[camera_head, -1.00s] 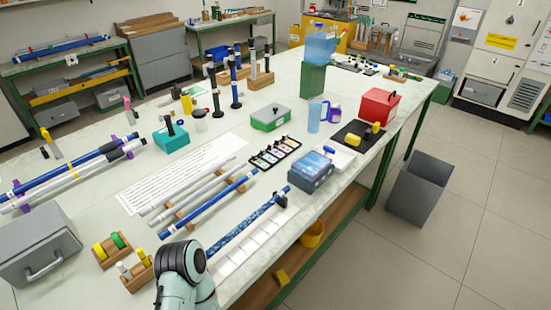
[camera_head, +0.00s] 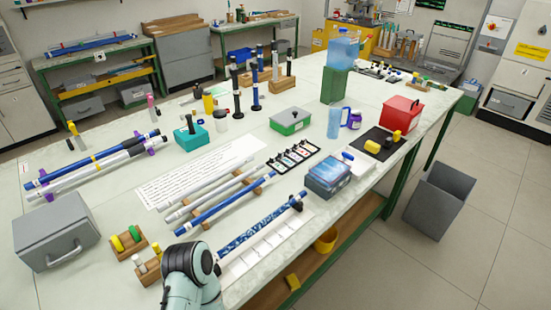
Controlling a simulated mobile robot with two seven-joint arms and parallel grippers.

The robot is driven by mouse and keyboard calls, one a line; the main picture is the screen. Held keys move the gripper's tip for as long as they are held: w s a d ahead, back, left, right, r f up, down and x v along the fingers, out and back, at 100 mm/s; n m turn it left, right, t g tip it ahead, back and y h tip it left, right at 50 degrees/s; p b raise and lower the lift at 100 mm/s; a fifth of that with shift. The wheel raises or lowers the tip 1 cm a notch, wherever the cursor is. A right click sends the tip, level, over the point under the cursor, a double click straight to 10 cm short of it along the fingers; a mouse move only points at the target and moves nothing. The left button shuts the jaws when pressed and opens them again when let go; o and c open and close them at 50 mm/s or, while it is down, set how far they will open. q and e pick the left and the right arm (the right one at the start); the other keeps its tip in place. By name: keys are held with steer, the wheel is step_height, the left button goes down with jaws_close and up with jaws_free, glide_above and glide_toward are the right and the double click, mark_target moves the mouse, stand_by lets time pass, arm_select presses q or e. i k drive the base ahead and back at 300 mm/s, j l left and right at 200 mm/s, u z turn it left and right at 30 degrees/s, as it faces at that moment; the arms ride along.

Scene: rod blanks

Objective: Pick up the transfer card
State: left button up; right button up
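No item is readably labelled as the transfer card, so I cannot tell which it is. A white ruled strip (camera_head: 262,250) lies flat at the table's front edge, beside a dark blue patterned rod (camera_head: 256,228). A large white printed sheet (camera_head: 185,178) lies flat behind the rod rack. Several small coloured cards sit in a black tray (camera_head: 291,157). One of my arm links shows at the bottom centre and hides the near end of the patterned rod. Neither gripper is in view.
Silver and blue rods lie on wooden supports (camera_head: 205,222). A grey box (camera_head: 55,236) stands left, a blue box (camera_head: 327,177) near the front edge, a red box (camera_head: 401,112) at right. A grey bin (camera_head: 438,202) stands on the floor beside clear space.

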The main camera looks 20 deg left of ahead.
mark_target(281, 154)
steer(key=i+l+u, duration=0.2)
steer(key=u, duration=0.25)
steer(key=i+l+u, duration=0.1)
steer(key=l+u, duration=0.35)
steer(key=i+l+u, duration=0.1)
steer(key=l, duration=0.25)
steer(key=i+l+u, duration=0.1)
steer(key=l, duration=0.2)
steer(key=l+u, duration=0.1)
steer(key=l, duration=0.25)
steer(key=i, duration=0.05)
